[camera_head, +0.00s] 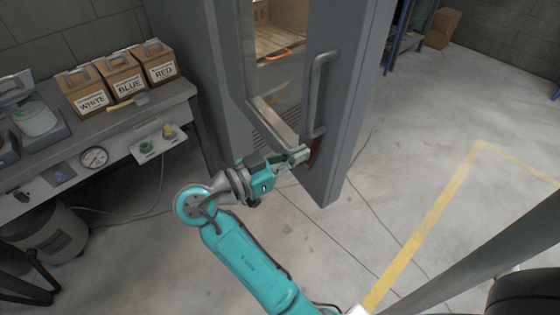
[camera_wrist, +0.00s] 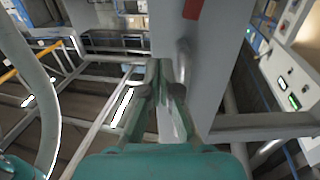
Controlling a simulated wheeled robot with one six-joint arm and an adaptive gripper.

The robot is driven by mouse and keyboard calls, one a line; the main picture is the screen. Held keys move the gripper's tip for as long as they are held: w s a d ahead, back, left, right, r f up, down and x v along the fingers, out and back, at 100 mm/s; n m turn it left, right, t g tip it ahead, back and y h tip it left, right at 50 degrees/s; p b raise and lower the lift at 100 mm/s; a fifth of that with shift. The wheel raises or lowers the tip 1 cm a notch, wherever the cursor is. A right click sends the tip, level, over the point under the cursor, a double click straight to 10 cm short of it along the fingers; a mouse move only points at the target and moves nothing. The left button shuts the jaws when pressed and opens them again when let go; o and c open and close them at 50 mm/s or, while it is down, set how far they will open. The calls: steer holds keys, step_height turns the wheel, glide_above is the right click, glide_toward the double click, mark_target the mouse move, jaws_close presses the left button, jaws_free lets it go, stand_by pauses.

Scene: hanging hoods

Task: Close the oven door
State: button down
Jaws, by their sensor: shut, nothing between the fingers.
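The grey oven door (camera_head: 348,110) stands upright in the head view, with a window on its left part and a vertical bar handle (camera_head: 316,88) on its face. How far it is swung from the oven is hard to tell. My gripper (camera_head: 302,154) is shut and empty, just below the handle's lower end, close to the door face. In the wrist view the fingertips (camera_wrist: 161,72) lie beside a grey panel (camera_wrist: 218,55) with a rounded bar (camera_wrist: 184,58) near the right finger. Contact cannot be made out.
A workbench (camera_head: 190,92) at left holds boxes labelled white (camera_head: 90,97), blue (camera_head: 124,82) and red (camera_head: 160,69). A dark bin (camera_head: 50,238) stands below it. The floor (camera_head: 440,130) right of the door is open, with a yellow line (camera_head: 425,230).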

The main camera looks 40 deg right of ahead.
mark_target(333, 139)
steer(key=d, duration=0.3)
steer(key=s+d, duration=0.1)
steer(key=d, duration=0.2)
steer(key=shift+s+d, duration=0.1)
steer(key=shift+d, duration=0.1)
